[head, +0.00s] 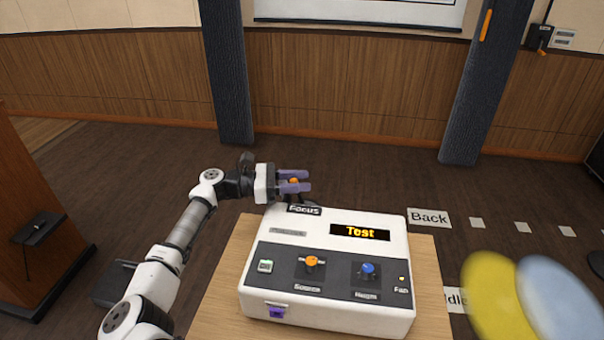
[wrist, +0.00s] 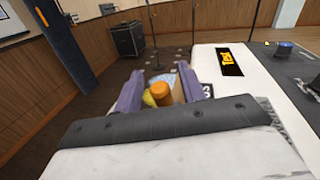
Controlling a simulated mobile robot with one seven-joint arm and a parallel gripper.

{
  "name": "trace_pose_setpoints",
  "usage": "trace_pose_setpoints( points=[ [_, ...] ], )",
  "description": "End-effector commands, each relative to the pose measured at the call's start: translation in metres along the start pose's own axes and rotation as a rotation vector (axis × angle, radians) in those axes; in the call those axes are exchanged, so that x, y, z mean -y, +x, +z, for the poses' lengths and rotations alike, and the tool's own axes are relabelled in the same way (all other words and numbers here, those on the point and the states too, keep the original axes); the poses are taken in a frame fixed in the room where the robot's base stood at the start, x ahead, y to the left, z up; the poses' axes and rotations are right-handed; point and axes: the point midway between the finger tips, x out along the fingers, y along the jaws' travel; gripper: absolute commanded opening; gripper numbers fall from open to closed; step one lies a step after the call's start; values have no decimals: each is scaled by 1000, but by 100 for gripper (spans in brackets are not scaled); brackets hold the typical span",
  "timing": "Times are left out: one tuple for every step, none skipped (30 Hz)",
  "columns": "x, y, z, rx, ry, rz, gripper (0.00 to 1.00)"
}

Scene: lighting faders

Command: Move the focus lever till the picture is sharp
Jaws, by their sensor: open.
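The white projector box (head: 258,275) stands on a wooden table, with a "Focus" label (head: 303,210) at its back left edge. The focus lever's orange knob (head: 294,181) is just behind that label. My gripper (head: 296,182) is at the knob, its purple fingers apart on either side of it. In the wrist view the orange knob (wrist: 161,94) lies between the spread fingers; I cannot tell whether either touches it. The lever's lower part is hidden. Only the bottom of the white screen (head: 360,12) shows, so the picture's sharpness cannot be judged.
The box's top has a display (head: 360,232) reading "Test", an orange knob (head: 311,262) and a blue knob (head: 367,270). The wooden table (head: 430,300) is mostly covered by the box. Blurred yellow (head: 487,300) and pale blue discs (head: 560,305) are at lower right. Dark pillars flank the screen.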

Motion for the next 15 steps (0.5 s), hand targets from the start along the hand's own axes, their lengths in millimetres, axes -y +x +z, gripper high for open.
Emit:
trace_pose_setpoints(
  points=[
    [1,5,1,0,-1,-2,40],
    [1,6,1,0,-1,-2,40],
    [0,8,0,0,-1,-1,40],
    [0,10,0,0,0,-1,40],
    [0,10,0,0,0,-1,40],
    [0,11,-1,0,0,0,40],
    [0,11,-1,0,0,0,40],
    [0,11,-1,0,0,0,40],
    [0,11,-1,0,0,0,40],
    [0,11,-1,0,0,0,40],
    [0,11,-1,0,0,0,40],
    [0,11,-1,-1,0,0,40],
    [0,11,-1,-1,0,0,39],
    [0,11,-1,-1,0,0,35],
    [0,11,-1,-1,0,0,30]
  ],
)
